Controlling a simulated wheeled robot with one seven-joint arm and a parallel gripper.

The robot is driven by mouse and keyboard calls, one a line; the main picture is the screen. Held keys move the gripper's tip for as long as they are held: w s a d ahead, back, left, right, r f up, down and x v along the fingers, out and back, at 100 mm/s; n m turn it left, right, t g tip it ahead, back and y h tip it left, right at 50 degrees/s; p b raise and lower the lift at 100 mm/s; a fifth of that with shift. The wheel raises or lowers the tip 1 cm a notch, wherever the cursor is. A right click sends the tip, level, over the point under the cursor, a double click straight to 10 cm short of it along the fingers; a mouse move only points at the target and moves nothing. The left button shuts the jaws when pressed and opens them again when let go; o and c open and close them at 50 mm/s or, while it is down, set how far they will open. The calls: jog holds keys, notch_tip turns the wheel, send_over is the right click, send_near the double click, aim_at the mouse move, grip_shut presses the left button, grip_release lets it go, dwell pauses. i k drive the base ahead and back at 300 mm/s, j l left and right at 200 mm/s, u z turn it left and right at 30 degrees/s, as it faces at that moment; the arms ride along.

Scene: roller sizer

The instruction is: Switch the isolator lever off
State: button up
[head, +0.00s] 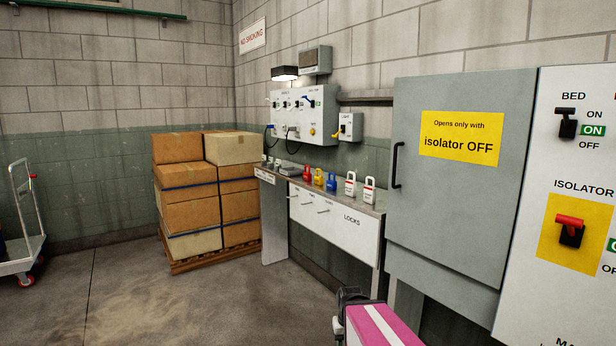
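The isolator lever (570,222) has a red handle on a black base. It sits on a yellow plate (550,248) on the white panel (540,140) at the far right. Its red handle is at the upper part of the black base. A green label beside it and an "OF..." label below are cut off by the right edge. My pink and white arm part, with a dark piece at its end, shows at the bottom, well below and left of the lever. No gripper fingers are visible.
A grey cabinet (455,200) bears a yellow "Opens only with isolator OFF" sign (461,138). A black BED lever (567,124) is above the isolator. A lock bench (340,226), stacked boxes (190,213) and a trolley (22,264) stand left. Floor at lower left is clear.

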aim_at(571, 222)
jog(key=j+z, duration=0.1)
jog(key=z, duration=1.9)
jog(key=l, duration=0.05)
